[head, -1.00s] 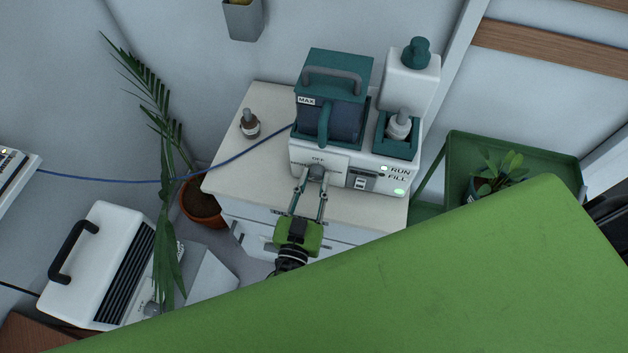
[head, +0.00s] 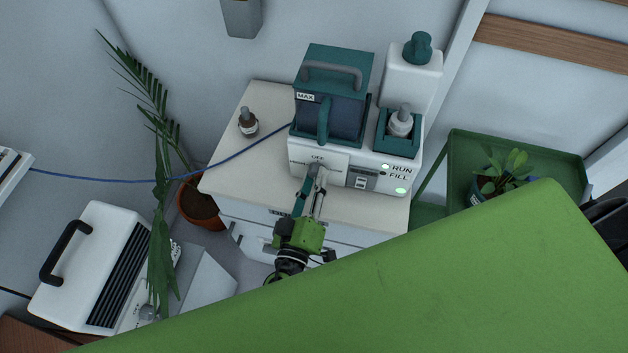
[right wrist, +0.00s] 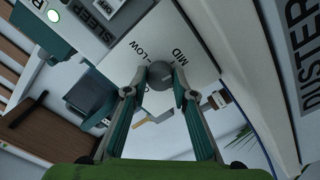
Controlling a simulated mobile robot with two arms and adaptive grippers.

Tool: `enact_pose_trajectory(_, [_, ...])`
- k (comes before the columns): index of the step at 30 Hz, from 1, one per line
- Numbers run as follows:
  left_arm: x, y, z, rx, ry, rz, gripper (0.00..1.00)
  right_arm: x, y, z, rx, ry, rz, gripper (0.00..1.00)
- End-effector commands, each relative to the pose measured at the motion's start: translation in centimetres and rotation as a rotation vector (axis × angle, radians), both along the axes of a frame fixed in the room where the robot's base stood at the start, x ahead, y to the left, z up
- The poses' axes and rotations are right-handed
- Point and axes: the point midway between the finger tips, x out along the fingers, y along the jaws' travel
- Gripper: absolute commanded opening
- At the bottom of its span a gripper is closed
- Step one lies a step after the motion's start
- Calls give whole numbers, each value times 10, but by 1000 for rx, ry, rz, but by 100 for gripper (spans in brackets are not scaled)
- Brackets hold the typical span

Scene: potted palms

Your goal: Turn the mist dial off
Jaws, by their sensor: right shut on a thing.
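The humidifier (head: 337,162) is a white box with a teal tank marked MAX, standing on a white cabinet. Its grey round mist dial (right wrist: 160,73) shows between my fingertips in the right wrist view, beside the printed words LOW and MID. OFF is printed above it in the head view, where the fingers partly cover the dial. I cannot tell clearly which mark it points to. My right gripper (head: 317,171) is shut on the dial from the front, a fingertip on either side (right wrist: 160,84). My left gripper is not in view.
A brown bottle (head: 247,123) stands on the cabinet top (head: 270,161). A pump bottle (head: 400,121) sits in the teal holder at right. A blue cable (head: 120,180) runs left. A potted palm (head: 165,180) and a white handled unit (head: 90,262) stand left, a green shelf (head: 540,150) right.

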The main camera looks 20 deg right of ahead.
Motion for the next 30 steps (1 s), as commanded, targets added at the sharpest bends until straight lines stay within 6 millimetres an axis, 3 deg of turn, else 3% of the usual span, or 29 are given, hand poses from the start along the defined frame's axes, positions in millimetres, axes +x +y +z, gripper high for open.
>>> enact_pose_trajectory(30, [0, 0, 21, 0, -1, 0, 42, 0, 0, 5, -800, 539, -2, 3])
